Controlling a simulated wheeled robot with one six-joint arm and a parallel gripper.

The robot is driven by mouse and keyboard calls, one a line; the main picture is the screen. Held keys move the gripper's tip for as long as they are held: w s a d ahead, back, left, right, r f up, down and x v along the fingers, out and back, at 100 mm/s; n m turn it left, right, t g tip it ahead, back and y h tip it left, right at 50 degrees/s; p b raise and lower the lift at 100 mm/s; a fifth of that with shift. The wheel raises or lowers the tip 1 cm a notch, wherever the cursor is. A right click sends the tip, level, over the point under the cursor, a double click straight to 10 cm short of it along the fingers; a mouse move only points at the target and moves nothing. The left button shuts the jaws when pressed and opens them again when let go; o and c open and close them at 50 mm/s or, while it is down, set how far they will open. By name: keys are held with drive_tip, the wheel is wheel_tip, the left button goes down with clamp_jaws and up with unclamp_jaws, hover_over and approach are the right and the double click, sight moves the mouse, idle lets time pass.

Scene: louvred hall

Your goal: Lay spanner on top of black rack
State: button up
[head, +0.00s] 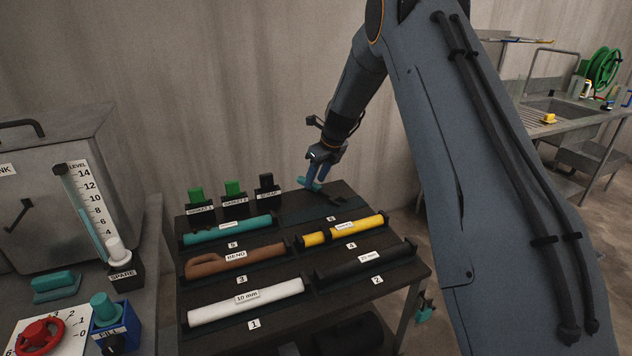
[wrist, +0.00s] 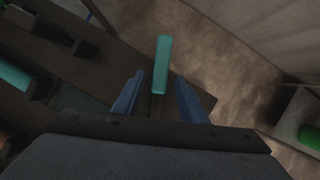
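My gripper (head: 314,176) is low over the far right part of the dark rack top (head: 290,213). Its blue fingers are apart in the wrist view (wrist: 159,88). A teal bar (wrist: 162,65) lies between and beyond the fingertips, with a gap on each side. It shows partly in the head view (head: 306,184), the fingers hiding some of it. I cannot tell whether it is the spanner. The rack bears labelled pieces: white (head: 245,301), brown (head: 233,261), black (head: 366,262), yellow (head: 345,230) and teal (head: 228,230). The place marked 6 looks empty.
Green and black plugs (head: 233,190) stand on blocks along the rack's back left. A grey tank (head: 55,190), a red handwheel (head: 40,335) and a blue fill block (head: 116,330) are at left. A sink bench (head: 570,115) stands at far right.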

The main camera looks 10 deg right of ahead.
sight(326, 192)
drive_tip(key=b+v, duration=0.3)
drive_tip(key=v, duration=0.8)
drive_tip(key=s+f+n+g, duration=0.1)
drive_tip(key=s+f+n, duration=0.1)
drive_tip(key=s+n, duration=0.7)
drive_tip(key=s+a+f+n+g+h, duration=0.1)
drive_tip(key=s+f+n, duration=0.2)
drive_tip(key=s+n, duration=0.7)
drive_tip(key=s+f+n+h, duration=0.1)
drive_tip(key=s+f+n, duration=0.2)
drive_tip(key=s+n, duration=0.6)
drive_tip(key=shift+s+a+f+g, duration=0.1)
drive_tip(key=shift+s+g, duration=0.1)
drive_tip(key=shift+s, duration=2.45)
drive_tip(key=shift+s+a+f+g, duration=0.1)
drive_tip(key=shift+s+g, duration=0.1)
drive_tip(key=shift+s, duration=2.4)
drive_tip(key=shift+s+d+f+n, duration=0.1)
drive_tip(key=shift+s+d+n, duration=0.05)
drive_tip(key=shift+s+n, duration=0.45)
drive_tip(key=shift+w, duration=0.1)
